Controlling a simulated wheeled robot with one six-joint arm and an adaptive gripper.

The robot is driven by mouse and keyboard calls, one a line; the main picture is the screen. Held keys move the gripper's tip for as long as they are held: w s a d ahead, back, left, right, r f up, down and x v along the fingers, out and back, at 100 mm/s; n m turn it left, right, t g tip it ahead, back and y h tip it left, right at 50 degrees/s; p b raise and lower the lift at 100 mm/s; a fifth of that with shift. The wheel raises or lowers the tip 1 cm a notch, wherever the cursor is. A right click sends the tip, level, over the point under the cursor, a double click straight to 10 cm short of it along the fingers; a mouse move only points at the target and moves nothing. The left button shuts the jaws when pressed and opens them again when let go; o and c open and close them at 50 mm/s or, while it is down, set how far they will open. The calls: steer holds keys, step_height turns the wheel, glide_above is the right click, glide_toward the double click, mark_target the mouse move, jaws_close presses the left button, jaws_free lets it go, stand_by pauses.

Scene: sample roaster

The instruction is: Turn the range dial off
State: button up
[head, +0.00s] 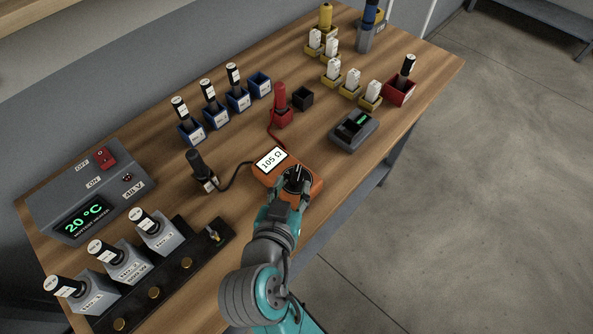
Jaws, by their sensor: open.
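The orange multimeter (263,173) lies on the wooden bench with its white display (271,158) reading 105 Ω. Its round black range dial (297,178) has a light pointer mark; the setting is too small to read. My gripper (291,189) is open at the meter's near end, with its fingertips at the dial. I cannot tell whether they touch it. The gripper partly covers the meter's lower part and the near side of the dial.
A black probe (201,167) and a red probe (280,103) stand in holders beside the meter, their leads running to it. A dark grey device (354,131) sits to the right. A grey 20 °C box (94,193) and a black terminal strip (187,263) lie left.

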mark_target(295, 180)
steer(key=shift+x, duration=2.6)
steer(key=shift+c, duration=0.3)
jaws_close()
